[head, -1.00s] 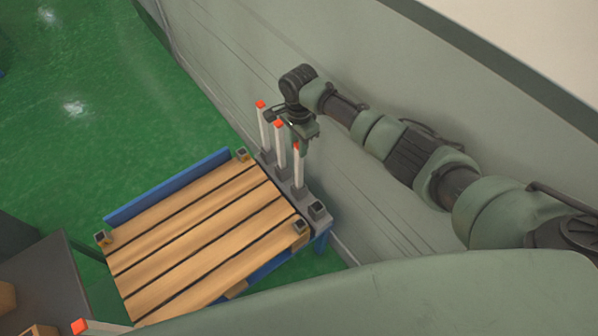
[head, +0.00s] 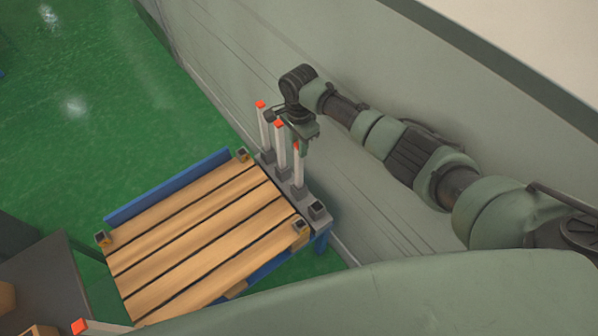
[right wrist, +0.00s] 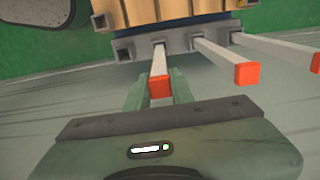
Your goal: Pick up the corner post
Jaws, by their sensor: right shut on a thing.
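Three white corner posts with red tips stand in a grey rack at the pallet's far right end. My right gripper (head: 302,141) is shut on the nearest corner post (head: 299,172), close to its red tip. In the right wrist view the fingers (right wrist: 160,92) sit on either side of this post (right wrist: 159,63), whose lower end is at a rack socket. The middle post (head: 281,153) and far post (head: 265,130) stand beside it, ungripped. Another red-tipped post (head: 103,328) shows at the lower left, its base hidden. My left gripper is not in view.
The wooden pallet (head: 200,225) has grey corner sockets, such as the right one (head: 300,226). The rack (right wrist: 180,47) has an empty socket (head: 318,208) beside the held post. A grey-green wall (head: 345,200) runs close behind the rack. Green floor (head: 90,120) is clear at left.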

